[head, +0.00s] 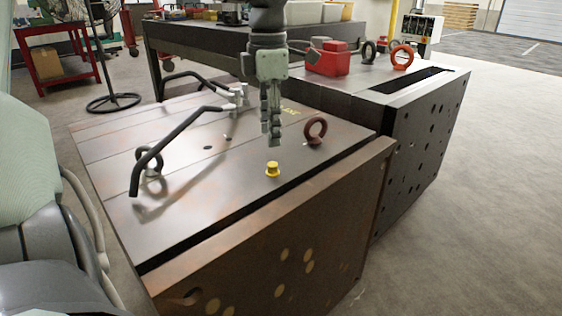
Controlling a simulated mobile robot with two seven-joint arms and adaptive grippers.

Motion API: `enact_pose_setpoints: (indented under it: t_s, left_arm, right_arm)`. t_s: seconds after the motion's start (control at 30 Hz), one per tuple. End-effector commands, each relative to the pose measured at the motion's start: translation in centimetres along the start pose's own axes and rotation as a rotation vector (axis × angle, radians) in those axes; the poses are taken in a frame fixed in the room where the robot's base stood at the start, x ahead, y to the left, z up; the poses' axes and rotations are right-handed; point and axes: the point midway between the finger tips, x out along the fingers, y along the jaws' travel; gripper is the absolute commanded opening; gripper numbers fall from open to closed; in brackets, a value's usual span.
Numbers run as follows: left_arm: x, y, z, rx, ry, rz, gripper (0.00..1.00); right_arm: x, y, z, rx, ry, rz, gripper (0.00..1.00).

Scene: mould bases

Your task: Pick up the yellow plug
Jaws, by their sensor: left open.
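The small yellow plug (272,169) stands on the brown steel top of the near mould base (190,178), close to its front right edge. My left gripper (273,140) points down from above, its fingertips a little above the plug in the picture and apart from it. It is open and holds nothing visible; its fingers are seen nearly edge-on. My right gripper is not in view.
A dark red eyebolt (315,130) stands just right of the gripper. A black bent handle (165,150) and a dark eyebolt (149,159) are on the left. Behind, the second mould base (420,130) carries a red box (328,60) and a red ring (402,57).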

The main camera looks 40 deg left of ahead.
Motion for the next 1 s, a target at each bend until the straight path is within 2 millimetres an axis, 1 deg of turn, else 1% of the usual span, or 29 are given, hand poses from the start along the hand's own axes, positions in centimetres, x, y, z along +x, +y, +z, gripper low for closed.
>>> enact_pose_setpoints:
  t_s: [0.27, 0.4, 0.53, 0.63, 0.83, 0.87, 1.0]
  left_arm:
    - [3.1, -0.1, -0.1, 0.002, 0.008, 0.0, 0.44]
    - [5.2, -0.2, -0.1, 0.002, 0.008, -0.002, 0.44]
    - [6.9, -0.1, 0.0, 0.0, 0.006, 0.0, 0.44]
    - [7.4, -0.1, 0.0, 0.0, 0.004, 0.002, 0.44]
    - [7.5, -0.1, 0.0, 0.0, 0.002, 0.003, 0.44]
    - [7.5, -0.1, 0.0, 0.0, 0.002, 0.002, 0.41]
    - [7.4, -0.1, 0.0, -0.001, 0.002, 0.002, 0.24]
  right_arm:
    - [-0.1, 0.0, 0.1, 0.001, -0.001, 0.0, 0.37]
    - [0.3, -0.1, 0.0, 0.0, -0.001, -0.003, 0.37]
    - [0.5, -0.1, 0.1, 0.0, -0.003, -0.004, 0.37]
    - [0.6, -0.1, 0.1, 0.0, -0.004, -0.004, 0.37]
    - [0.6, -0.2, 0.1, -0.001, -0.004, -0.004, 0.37]
    - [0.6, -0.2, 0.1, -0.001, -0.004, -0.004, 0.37]
    - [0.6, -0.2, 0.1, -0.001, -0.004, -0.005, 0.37]
